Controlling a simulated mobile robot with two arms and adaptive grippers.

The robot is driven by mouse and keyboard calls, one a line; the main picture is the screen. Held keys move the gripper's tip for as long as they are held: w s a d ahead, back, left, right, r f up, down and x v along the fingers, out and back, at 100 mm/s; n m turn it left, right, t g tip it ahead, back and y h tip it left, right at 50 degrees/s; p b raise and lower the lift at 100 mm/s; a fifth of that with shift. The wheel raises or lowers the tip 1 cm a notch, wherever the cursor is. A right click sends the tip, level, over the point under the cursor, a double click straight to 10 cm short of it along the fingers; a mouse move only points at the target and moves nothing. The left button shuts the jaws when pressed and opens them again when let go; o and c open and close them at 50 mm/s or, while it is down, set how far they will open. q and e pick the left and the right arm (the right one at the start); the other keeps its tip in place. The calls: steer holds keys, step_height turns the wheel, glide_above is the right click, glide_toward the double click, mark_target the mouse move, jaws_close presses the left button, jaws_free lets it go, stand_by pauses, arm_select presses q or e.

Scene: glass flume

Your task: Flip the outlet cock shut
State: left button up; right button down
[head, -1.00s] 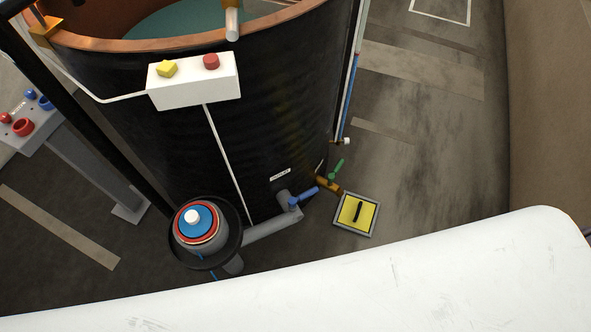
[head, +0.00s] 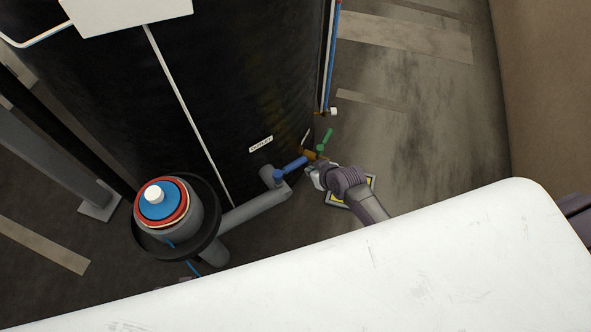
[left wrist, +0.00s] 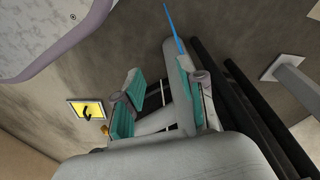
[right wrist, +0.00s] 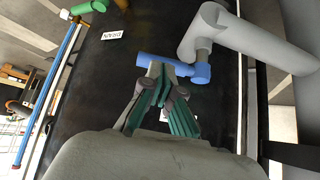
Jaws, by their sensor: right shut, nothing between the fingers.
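A blue cock lever (head: 293,167) sits on the grey outlet pipe (head: 255,205) low on the black tank. It points right, away from the pipe's long run. In the right wrist view the lever (right wrist: 165,66) lies crosswise ahead of the fingers, its pivot at the right. My right gripper (head: 314,176) is shut and empty, just right of the lever's free end in the head view. In the right wrist view its fingertips (right wrist: 160,70) overlap the lever; I cannot tell whether they touch. My left gripper (left wrist: 163,105) is open in the left wrist view, with nothing seen between its fingers.
A green lever (head: 325,140) on a brass fitting stands close to the right gripper. A yellow floor plate (head: 369,184) is partly hidden by my right arm. A round pump-like unit (head: 165,210) with a blue and red top stands left. Open floor lies right.

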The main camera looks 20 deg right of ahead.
mark_target(296, 161)
arm_select(q)
steer(key=r, duration=0.1)
steer(key=w+r+b, duration=0.1)
steer(key=r, duration=0.1)
steer(key=shift+w+b, duration=0.2)
steer(key=shift+b, duration=0.1)
arm_select(e)
steer(key=w+a+r+t, duration=0.1)
steer(key=w+r, duration=0.3)
steer(key=r, duration=0.1)
steer(key=shift+w+a+r+n+y, duration=0.2)
steer(key=shift+w+n+y, duration=0.1)
steer(key=shift+y, duration=0.1)
steer(key=shift+f, duration=0.1)
arm_select(q)
step_height(296, 161, up, 12)
steer(key=s+t+b, duration=0.1)
steer(key=b, duration=0.3)
steer(key=shift+s+a+f+b, duration=0.15)
steer(key=shift+b, duration=0.15)
arm_select(e)
steer(key=shift+w+a+f, duration=0.2)
steer(key=shift+w+f, duration=0.4)
steer(key=shift+f, duration=0.8)
steer(key=shift+w+a+f, duration=0.2)
steer(key=shift+w+f, duration=0.35)
steer(key=shift+f, duration=0.9)
steer(key=shift+w+a+f, duration=0.2)
steer(key=shift+w+f, duration=0.4)
steer(key=shift+f, duration=0.8)
